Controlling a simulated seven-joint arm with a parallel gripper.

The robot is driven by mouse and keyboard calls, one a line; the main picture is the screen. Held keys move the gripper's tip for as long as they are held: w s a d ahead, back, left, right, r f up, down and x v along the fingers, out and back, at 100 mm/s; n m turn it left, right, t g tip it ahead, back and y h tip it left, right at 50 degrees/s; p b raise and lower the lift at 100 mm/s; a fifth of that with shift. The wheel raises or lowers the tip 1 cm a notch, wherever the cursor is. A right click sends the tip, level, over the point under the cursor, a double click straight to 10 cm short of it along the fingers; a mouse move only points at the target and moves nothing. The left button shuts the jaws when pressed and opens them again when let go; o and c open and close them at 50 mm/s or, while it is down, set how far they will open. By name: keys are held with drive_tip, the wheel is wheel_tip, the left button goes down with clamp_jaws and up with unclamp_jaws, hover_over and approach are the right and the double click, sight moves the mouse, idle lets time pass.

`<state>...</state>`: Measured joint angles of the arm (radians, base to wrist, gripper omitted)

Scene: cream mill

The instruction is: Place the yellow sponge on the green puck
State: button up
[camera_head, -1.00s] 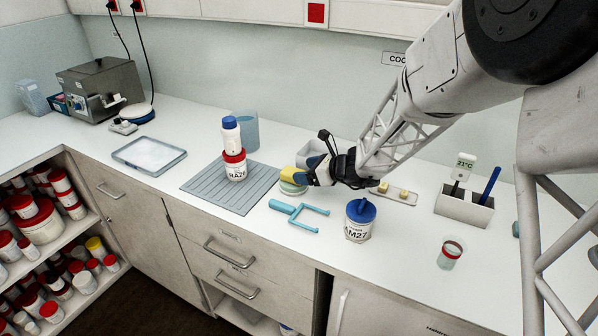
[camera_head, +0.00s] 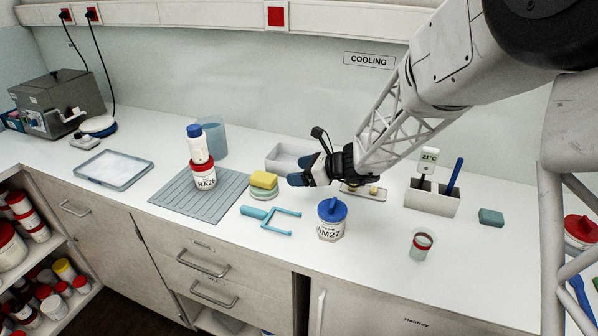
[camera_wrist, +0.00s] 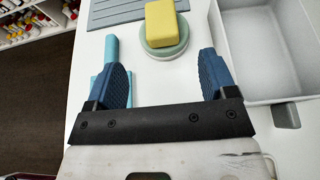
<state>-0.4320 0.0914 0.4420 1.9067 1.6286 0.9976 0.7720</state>
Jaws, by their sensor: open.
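The yellow sponge (camera_head: 264,180) lies on top of the green puck (camera_head: 262,193) on the white counter, just right of the grey ribbed mat. In the wrist view the sponge (camera_wrist: 166,23) rests on the round pale-green puck (camera_wrist: 150,50), which shows around its lower and side edges. My gripper (camera_head: 298,180) is open and empty, to the right of the sponge and apart from it. In the wrist view its two blue fingers (camera_wrist: 164,76) stand wide apart with bare counter between them, and the sponge lies beyond the fingertips.
A turquoise tool (camera_head: 272,219) lies in front of the puck. A blue-lidded jar (camera_head: 331,229) stands right of it. A grey bin (camera_head: 283,158) stands behind. A red-capped jar (camera_head: 203,176) carrying a white bottle (camera_head: 197,148) stands on the ribbed mat (camera_head: 228,205).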

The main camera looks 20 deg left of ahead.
idle(0.6)
drive_tip(key=s+d+r+n, duration=0.1)
drive_tip(key=s+d+r, duration=0.1)
drive_tip(key=d, duration=0.1)
drive_tip(key=s+d+r+n+h, duration=0.1)
drive_tip(key=s+d+r+n, duration=0.1)
drive_tip(key=d, duration=0.2)
drive_tip(key=s+d+r+n+h, duration=0.1)
drive_tip(key=s+d+r+n, duration=0.1)
drive_tip(key=d+r, duration=0.1)
drive_tip(key=shift+s+d+g, duration=0.25)
drive_tip(key=shift+d+g, duration=0.05)
drive_tip(key=shift+d, duration=0.45)
drive_tip(key=s+d+r+n+t+h, duration=0.1)
drive_tip(key=s+d+n+h, duration=0.4)
drive_tip(key=s+d, duration=0.8)
drive_tip(key=s+d+r+n+t+h, duration=0.2)
drive_tip(key=s+d+r+n+h, duration=0.2)
drive_tip(key=s+d, duration=0.9)
drive_tip(key=d+n+h, duration=0.2)
drive_tip(key=d+n, duration=0.1)
drive_tip(key=d, duration=0.5)
drive_tip(key=shift+r+n+h, duration=0.3)
drive_tip(key=shift+n, duration=0.1)
drive_tip(key=shift+s, duration=0.1)
